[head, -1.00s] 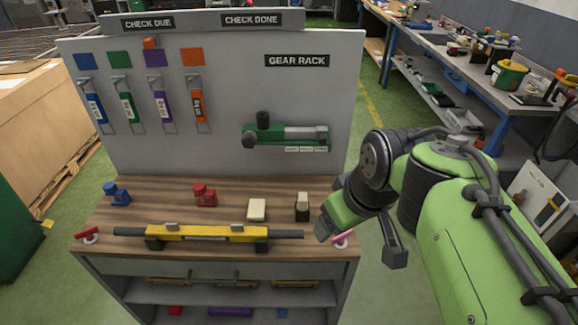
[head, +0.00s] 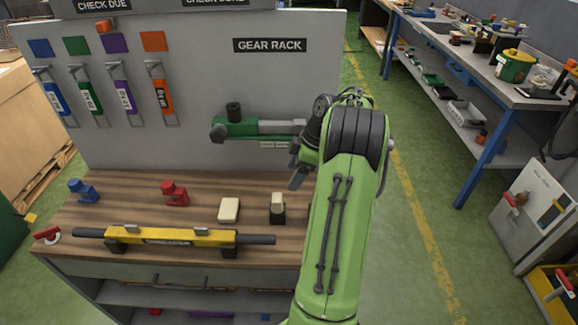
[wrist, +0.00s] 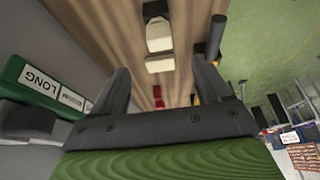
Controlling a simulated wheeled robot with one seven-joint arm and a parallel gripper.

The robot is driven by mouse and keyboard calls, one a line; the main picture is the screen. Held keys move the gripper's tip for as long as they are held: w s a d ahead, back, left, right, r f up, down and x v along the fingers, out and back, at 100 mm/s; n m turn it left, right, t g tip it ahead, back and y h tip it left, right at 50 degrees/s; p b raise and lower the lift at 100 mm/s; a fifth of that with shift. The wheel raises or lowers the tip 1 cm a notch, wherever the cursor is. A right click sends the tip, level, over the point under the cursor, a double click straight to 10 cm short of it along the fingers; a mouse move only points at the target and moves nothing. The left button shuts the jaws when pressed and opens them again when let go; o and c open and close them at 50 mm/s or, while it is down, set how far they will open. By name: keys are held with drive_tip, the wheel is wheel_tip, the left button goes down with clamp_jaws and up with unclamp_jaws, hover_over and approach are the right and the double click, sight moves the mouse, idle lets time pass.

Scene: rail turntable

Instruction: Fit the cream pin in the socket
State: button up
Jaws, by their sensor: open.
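A cream piece (head: 277,199) stands upright in or on a black block (head: 278,215) at the bench's right side; it looks like the cream pin, and the wrist view, upside down, shows it too (wrist: 159,36). How deep it sits is hidden. A separate low cream block (head: 229,209) lies just left of it and also shows in the wrist view (wrist: 159,64). I cannot tell which part is the socket. My gripper (wrist: 162,85) is open and empty. In the head view it hangs above the bench's right end, partly hidden by my arm, apart from the cream piece.
A yellow bar (head: 190,236) with dark ends lies along the front edge. Red (head: 174,194) and blue (head: 80,190) pieces stand further left. A green tool (head: 240,128) hangs on the upright panel (head: 180,110), close beside my gripper. Open wood lies between the pieces.

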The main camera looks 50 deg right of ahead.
sight(279, 197)
drive_tip(key=b+x, duration=0.3)
drive_tip(key=x, duration=1)
drive_tip(key=shift+f, duration=0.4)
drive_tip(key=c, duration=1.1)
drive_tip(key=o, duration=0.5)
drive_tip(key=shift+r, duration=0.1)
drive_tip(key=c, duration=0.7)
drive_tip(key=shift+r, duration=0.1)
